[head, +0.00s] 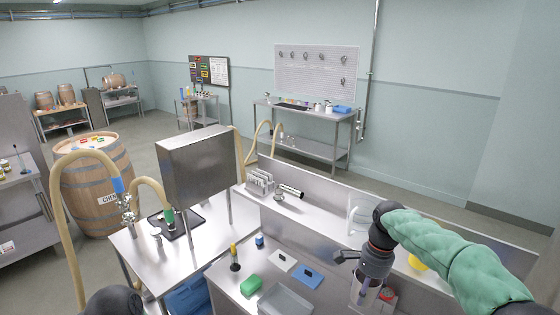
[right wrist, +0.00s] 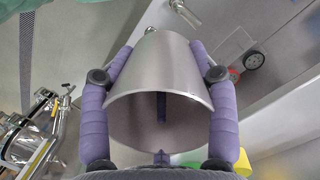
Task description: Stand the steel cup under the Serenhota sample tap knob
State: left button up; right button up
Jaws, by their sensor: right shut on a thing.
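The steel cup (right wrist: 160,75) is between the two purple fingers of my right gripper (right wrist: 160,112) in the right wrist view, its wide mouth toward the camera. The fingers press on its sides. In the head view my right gripper (head: 366,292) is at the lower right, over the steel bench, and the cup is hard to make out there. Metal tap fittings (head: 127,208) with a hose and blue collar stand at the left table. I cannot read a Serenhota name or tell which knob bears it. My left gripper is out of view.
A steel table (head: 137,243) holds a dark tray (head: 186,228) under a green-ended hose. A steel box (head: 195,165) on legs stands above. A barrel (head: 92,190) stands at left.

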jog(key=w+a+f+n+b, duration=0.1)
jog(key=w+f+n+b, duration=0.1)
jog(key=f+n, duration=0.1)
jog(key=w+a+f+n+h+b, duration=0.1)
jog(key=w+f+n+b, duration=0.2)
jog(key=f+n, duration=0.1)
jog(key=w+a+f+n+g+b, duration=0.1)
jog(key=w+f+n+b, duration=0.1)
jog(key=f+n+b, duration=0.1)
jog(key=shift+w+a+f+n, duration=0.3)
jog(key=shift+a+f+n, duration=0.1)
jog(key=shift+f, duration=0.15)
jog(key=shift+c, duration=0.2)
jog(key=shift+w+a+f+n+h+b, duration=0.2)
jog(key=shift+f+n+b, duration=0.1)
jog(key=shift+n, duration=0.1)
jog(key=shift+w+a+f+n+h+b, duration=0.1)
jog(key=shift+w+f+n+b, duration=0.15)
jog(key=shift+n, duration=0.15)
jog(key=shift+s, duration=0.1)
